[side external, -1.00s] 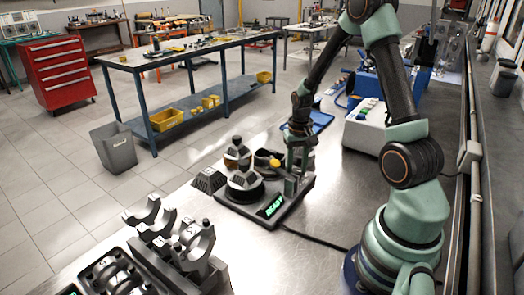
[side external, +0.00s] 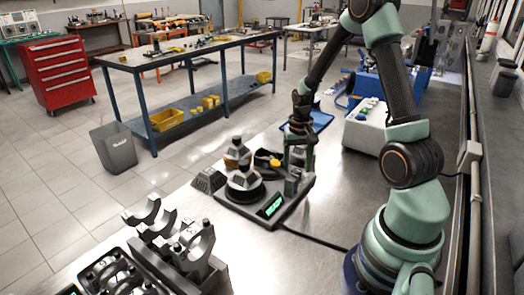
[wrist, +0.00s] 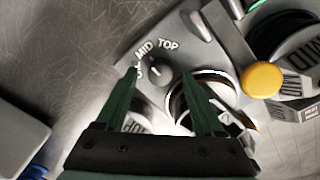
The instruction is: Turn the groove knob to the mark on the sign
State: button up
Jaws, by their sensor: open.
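The small dark groove knob (wrist: 160,72) sits on a grey plate in the wrist view, with a short pale line on its top. The labels MID and TOP (wrist: 168,44) curve around its upper side; a third label at the left is mostly hidden by a finger. My gripper (wrist: 159,75) is open, with its green fingertips on either side of the knob; I cannot tell whether they touch it. In the side view my gripper (side external: 299,160) is low over the right part of the device, and the knob is not clear there. A green lit display (side external: 270,207) is on the device's front; its text is unreadable.
A yellow button (wrist: 262,79) and dark round parts stand close to the right of the knob. Domed grey pieces (side external: 244,178) are on the device. A fixture with curved grey parts (side external: 195,240) stands at the front left.

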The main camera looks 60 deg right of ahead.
aim_at(297, 170)
notch_tip(297, 170, up, 12)
jog(key=shift+f, duration=0.15)
dwell(0.4)
